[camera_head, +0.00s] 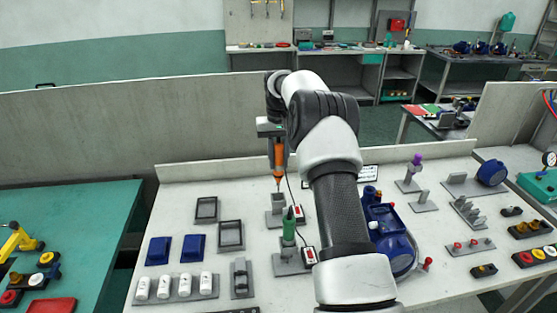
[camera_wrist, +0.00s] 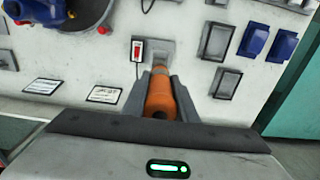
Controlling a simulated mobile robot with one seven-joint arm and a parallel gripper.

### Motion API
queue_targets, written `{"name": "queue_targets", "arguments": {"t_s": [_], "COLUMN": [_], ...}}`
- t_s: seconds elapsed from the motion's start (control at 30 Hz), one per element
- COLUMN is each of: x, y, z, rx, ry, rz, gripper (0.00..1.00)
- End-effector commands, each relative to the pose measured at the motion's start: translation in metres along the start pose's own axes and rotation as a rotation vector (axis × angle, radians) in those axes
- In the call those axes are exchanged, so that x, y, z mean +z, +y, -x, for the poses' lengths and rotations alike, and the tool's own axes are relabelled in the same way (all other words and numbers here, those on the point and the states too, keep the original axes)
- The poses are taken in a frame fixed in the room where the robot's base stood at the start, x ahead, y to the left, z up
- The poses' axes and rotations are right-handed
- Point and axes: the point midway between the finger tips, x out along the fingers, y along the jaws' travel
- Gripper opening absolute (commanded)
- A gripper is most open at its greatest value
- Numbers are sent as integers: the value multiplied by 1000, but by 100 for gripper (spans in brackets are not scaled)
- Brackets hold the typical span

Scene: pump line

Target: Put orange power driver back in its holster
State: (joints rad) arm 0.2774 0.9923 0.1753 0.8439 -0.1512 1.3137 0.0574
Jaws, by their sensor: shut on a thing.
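The orange power driver (camera_head: 278,157) hangs upright in my gripper (camera_head: 271,136), its thin bit pointing down. In the wrist view the driver (camera_wrist: 161,98) sits between the two fingers of my gripper (camera_wrist: 161,90), which are shut on it. A grey block-shaped holster (camera_head: 276,205) stands on the white bench directly below the bit. The driver appears to be above the holster; whether the tip has entered it is hard to tell. In the wrist view part of a grey holder (camera_wrist: 158,50) shows beyond the driver. A green driver (camera_head: 289,228) stands in another grey holder nearer the front.
Small red-and-white boxes (camera_head: 298,214) with cables stand beside the holders. Empty grey frames (camera_head: 206,210), blue covers (camera_head: 193,247) and white cylinders (camera_head: 206,283) lie to the left. A blue pump (camera_head: 391,232) stands right of my arm. A low wall (camera_head: 90,140) runs behind the bench.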

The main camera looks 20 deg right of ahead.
Motion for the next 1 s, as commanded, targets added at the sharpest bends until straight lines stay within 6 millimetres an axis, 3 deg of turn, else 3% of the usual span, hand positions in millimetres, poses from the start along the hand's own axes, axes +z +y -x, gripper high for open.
{"name": "queue_targets", "arguments": {"t_s": [1.0], "x": [0], "y": [0], "z": [-50], "rx": [0], "ry": [1], "rz": [1], "gripper": [1]}}
